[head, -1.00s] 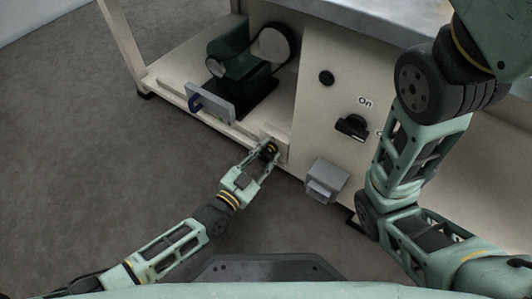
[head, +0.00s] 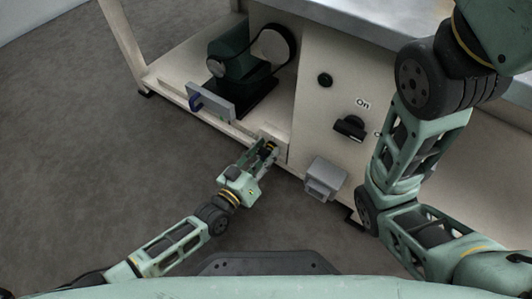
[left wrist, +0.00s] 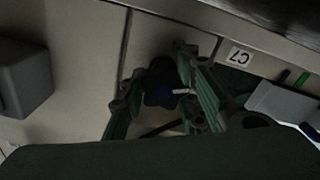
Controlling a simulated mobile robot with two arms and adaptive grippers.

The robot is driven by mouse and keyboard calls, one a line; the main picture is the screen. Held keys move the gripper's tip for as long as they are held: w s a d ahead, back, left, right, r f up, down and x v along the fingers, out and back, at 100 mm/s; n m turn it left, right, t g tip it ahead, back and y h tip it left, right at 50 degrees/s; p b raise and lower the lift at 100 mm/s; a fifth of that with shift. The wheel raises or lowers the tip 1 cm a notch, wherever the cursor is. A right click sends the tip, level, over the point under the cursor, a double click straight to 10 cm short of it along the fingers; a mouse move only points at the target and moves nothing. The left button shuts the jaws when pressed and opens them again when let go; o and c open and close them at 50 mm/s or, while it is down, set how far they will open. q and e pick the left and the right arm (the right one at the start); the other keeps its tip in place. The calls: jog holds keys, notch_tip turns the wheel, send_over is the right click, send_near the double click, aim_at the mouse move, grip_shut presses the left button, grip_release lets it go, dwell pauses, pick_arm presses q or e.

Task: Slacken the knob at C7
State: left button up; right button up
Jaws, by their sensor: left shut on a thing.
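The C7 label (left wrist: 239,56) is a white tag on the pale panel in the left wrist view, upside down there. Beside it is a dark round knob (left wrist: 160,85) with a small pale-and-blue mark at its edge. My left gripper (head: 268,150) reaches the low front edge of the machine cabinet and is shut on this knob. In the left wrist view its green fingers stand on both sides of the knob. In the head view the fingers mostly hide the knob. My right arm shows at the right, but its gripper is out of view.
A grey box (head: 325,178) juts from the cabinet front, right of my left gripper. A black rotary switch (head: 350,127) by an "On" label and a round button (head: 325,80) are above. Open floor lies left.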

pick_arm(q)
jog(key=shift+s+d, duration=0.1)
jog(key=shift+d, duration=0.2)
jog(key=o, duration=1.1)
jog(key=shift+a, duration=0.1)
jog(key=shift+a, duration=0.1)
jog(key=shift+s+a+f, duration=0.1)
jog(key=shift+s+a, duration=0.1)
jog(key=shift+s, duration=0.05)
jog(key=v, duration=1.1)
jog(key=shift+s, duration=0.1)
